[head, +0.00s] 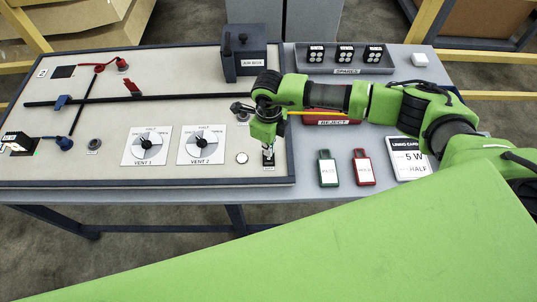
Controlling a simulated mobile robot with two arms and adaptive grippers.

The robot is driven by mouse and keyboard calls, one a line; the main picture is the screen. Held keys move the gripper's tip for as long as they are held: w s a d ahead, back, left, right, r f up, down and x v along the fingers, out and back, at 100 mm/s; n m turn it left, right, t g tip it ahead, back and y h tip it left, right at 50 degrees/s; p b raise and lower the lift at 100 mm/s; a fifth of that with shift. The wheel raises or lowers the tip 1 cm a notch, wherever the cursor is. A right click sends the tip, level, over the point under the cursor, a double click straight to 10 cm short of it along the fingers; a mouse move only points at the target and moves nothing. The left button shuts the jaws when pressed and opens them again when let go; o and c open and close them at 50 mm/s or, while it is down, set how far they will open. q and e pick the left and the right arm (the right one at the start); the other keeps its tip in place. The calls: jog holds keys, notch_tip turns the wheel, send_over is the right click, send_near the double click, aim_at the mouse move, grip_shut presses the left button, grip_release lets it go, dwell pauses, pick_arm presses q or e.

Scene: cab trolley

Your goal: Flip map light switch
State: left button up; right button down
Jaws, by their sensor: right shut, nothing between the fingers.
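My right gripper (268,148) is shut and empty. It points down over a small dark switch (268,162) on a light plate with a label, near the front right corner of the beige board. The fingertips are at or just above the switch; I cannot tell whether they touch it. The gripper hides part of the switch, so its position is unclear and the label is too small to read. My left gripper is not in view.
The beige board (110,110) carries two vent dials, VENT 1 (147,146) and VENT 2 (202,145), and a round white button (242,158). The air box (244,55) stands behind. Green (328,168) and red (363,167) tags lie to the right.

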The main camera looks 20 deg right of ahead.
jog(key=shift+f+b, duration=1.4)
jog(key=shift+f, duration=0.15)
dwell(0.9)
jog(key=shift+r, duration=0.2)
jog(key=shift+r+p, duration=2.15)
jog(key=shift+r, duration=1.25)
